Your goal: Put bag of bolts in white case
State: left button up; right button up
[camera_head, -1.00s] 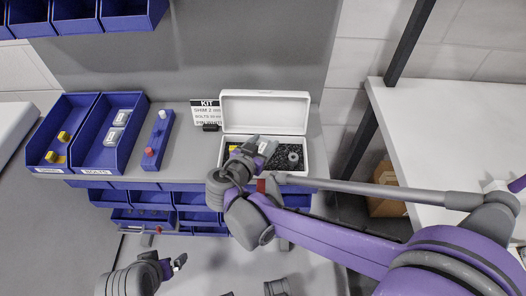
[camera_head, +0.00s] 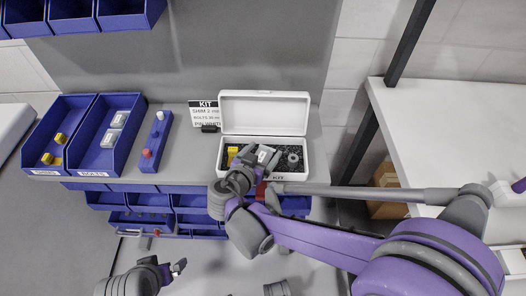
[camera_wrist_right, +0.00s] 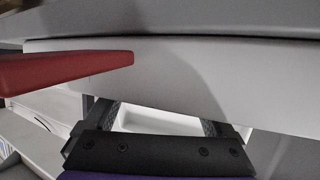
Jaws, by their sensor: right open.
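The white case (camera_head: 263,98) stands open on the bench, its lid up at the back. My right gripper (camera_head: 264,158) is over the case's interior, with its fingers open. A small pale-labelled item, likely a bag of bolts (camera_head: 263,153), shows at the fingers; whether it touches them or rests on the case's dark lining I cannot tell. Two more labelled bags (camera_head: 119,119) lie in the blue bin (camera_head: 95,160) at the left. In the right wrist view the open fingers (camera_wrist_right: 157,119) face a pale surface. My left gripper (camera_head: 176,268) is low in the head view; its opening is unclear.
The case also holds a yellow block (camera_head: 232,152) and a grey round part (camera_head: 293,160). Left of it stand a kit sign (camera_head: 205,112), a blue holder with knobs (camera_head: 156,140) and a bin of yellow pieces (camera_head: 40,160). A white table (camera_head: 450,140) is at right.

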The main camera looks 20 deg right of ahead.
jog(key=shift+r, duration=0.25)
jog(key=p+v, duration=0.2)
jog(key=v, duration=1)
